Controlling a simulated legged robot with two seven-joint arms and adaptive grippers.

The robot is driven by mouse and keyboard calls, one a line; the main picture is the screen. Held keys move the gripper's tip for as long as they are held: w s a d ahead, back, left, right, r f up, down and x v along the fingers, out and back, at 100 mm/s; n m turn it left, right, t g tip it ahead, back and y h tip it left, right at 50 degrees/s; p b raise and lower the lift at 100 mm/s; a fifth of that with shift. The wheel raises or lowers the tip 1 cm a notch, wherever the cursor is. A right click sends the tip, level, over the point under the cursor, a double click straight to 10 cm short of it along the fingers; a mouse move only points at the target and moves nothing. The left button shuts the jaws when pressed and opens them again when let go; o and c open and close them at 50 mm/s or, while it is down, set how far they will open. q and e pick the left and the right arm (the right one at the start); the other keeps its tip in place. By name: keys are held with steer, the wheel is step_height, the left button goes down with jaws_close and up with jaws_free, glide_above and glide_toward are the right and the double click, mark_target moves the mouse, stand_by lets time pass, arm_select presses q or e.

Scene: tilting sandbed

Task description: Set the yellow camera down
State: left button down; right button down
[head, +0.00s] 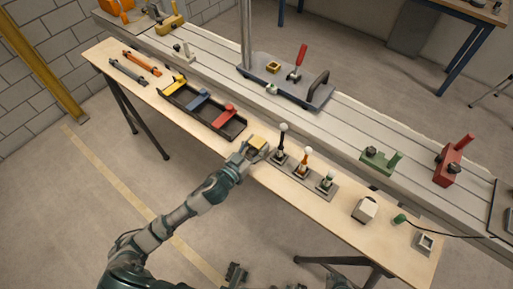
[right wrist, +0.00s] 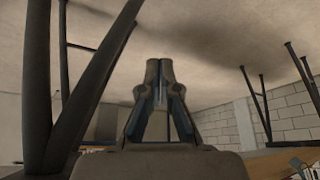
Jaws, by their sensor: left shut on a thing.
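I cannot tell whether the camera touches the bench top. My right gripper (right wrist: 159,68) shows in the right wrist view with its fingertips together and nothing between them.
A dark tray (head: 178,97) with yellow, blue and red pieces lies left of the camera. A plate (head: 312,180) with three ball-topped posts stands close on the right. Dark legs (right wrist: 98,85) flank my right gripper.

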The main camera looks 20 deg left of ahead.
mark_target(256, 143)
arm_select(q)
steer(key=shift+a, duration=0.15)
arm_select(e)
steer(key=shift+a, duration=0.1)
